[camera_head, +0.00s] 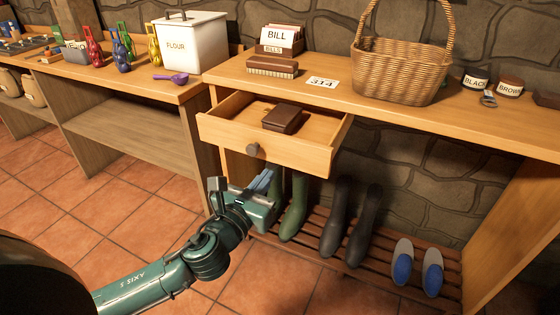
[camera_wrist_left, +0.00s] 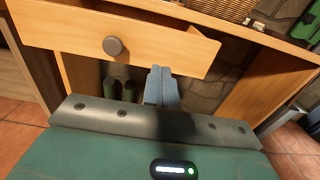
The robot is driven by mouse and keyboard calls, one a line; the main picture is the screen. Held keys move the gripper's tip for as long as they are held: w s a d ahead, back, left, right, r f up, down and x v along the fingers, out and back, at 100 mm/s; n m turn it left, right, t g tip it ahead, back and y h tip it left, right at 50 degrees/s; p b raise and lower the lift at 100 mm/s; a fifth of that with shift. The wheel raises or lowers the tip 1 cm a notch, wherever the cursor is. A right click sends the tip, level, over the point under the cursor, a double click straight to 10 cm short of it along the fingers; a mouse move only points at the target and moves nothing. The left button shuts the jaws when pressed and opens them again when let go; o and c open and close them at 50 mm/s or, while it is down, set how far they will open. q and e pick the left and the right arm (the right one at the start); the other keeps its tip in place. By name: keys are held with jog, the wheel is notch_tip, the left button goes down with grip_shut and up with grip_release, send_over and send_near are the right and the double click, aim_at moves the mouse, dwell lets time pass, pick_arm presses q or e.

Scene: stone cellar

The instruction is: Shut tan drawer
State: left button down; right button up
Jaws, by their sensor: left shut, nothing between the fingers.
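The tan drawer (camera_head: 265,137) stands pulled out from under the wooden counter, with a round dark knob (camera_head: 253,149) on its front. A dark brown box (camera_head: 282,118) lies inside it. My left gripper (camera_head: 264,181) is shut and empty, below and just in front of the drawer front, apart from the knob. In the left wrist view the shut fingers (camera_wrist_left: 161,86) point toward the space below the drawer's lower edge, and the drawer front (camera_wrist_left: 75,35) and knob (camera_wrist_left: 113,46) show above and to the left. My right gripper is in neither view.
On the counter (camera_head: 350,98) stand a wicker basket (camera_head: 400,72), a bill box (camera_head: 279,40), a brush (camera_head: 272,67) and polish tins. Green boots (camera_head: 295,208), dark boots (camera_head: 362,225) and shoes stand on a slatted rack (camera_head: 300,251) below. Tiled floor (camera_head: 110,210) is clear at left.

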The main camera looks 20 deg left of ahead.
aim_at(286, 153)
pick_arm(q)
jog(key=w, duration=0.6)
jog(key=shift+w+d+f+b, duration=0.1)
jog(key=shift+w+d+b, duration=0.2)
jog(key=shift+w+b, duration=0.1)
jog(key=shift+w, duration=0.3)
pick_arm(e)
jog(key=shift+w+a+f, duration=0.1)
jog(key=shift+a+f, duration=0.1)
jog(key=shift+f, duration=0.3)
